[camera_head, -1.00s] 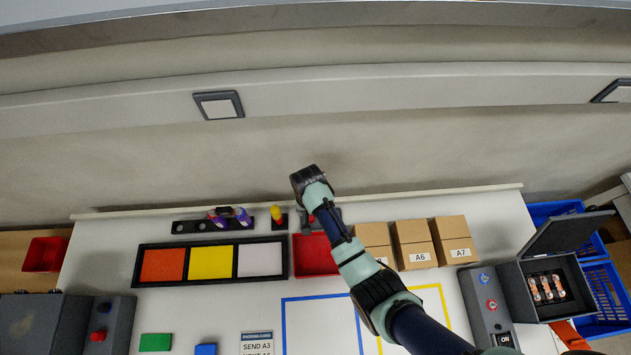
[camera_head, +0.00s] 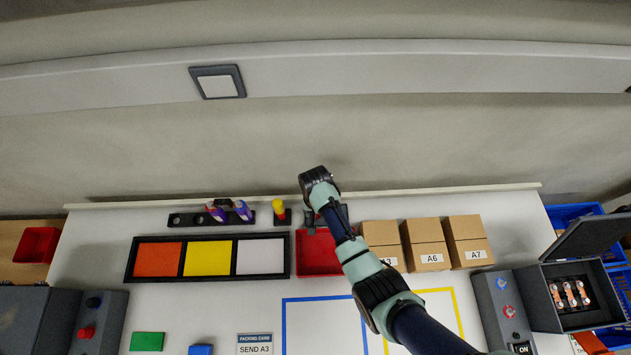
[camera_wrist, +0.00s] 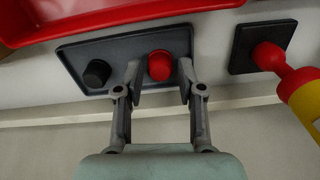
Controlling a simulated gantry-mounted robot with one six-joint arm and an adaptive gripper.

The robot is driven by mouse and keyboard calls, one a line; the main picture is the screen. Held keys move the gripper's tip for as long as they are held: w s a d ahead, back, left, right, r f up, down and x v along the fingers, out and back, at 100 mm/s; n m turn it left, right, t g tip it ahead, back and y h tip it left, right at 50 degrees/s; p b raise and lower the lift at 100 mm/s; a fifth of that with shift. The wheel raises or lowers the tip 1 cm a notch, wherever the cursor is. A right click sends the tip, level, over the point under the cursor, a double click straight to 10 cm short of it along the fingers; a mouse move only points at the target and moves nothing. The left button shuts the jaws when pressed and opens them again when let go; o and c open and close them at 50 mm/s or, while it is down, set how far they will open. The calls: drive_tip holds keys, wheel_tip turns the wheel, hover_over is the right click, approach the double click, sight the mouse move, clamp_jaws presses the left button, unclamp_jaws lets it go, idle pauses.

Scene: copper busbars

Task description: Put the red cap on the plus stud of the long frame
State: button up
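The red cap (camera_wrist: 159,64) sits on a small dark tray (camera_wrist: 117,46) beside a black cap (camera_wrist: 97,73). My gripper (camera_wrist: 160,78) is open, with one finger on each side of the red cap. Gaps show between the fingers and the cap. In the head view my arm mostly hides the tray, and the red cap cannot be made out there. Copper busbars (camera_head: 569,293) with pale round ends lie in the open grey box (camera_head: 545,318) at the right. I cannot tell which part is the long frame or its plus stud.
A red bin (camera_head: 309,262) borders the tray. A red-and-yellow tool (camera_wrist: 291,80) stands in a dark holder right of the tray. Cardboard boxes (camera_head: 426,256) stand to the right of my arm. The grey box has a raised lid (camera_head: 590,238). A wall runs behind the table.

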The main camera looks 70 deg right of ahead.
drive_tip(key=c, duration=0.6)
wheel_tip(320, 180, up, 5)
drive_tip(key=p, duration=0.5)
drive_tip(key=shift+r+p, duration=0.2)
drive_tip(key=shift+p, duration=0.15)
drive_tip(key=shift+f, duration=0.15)
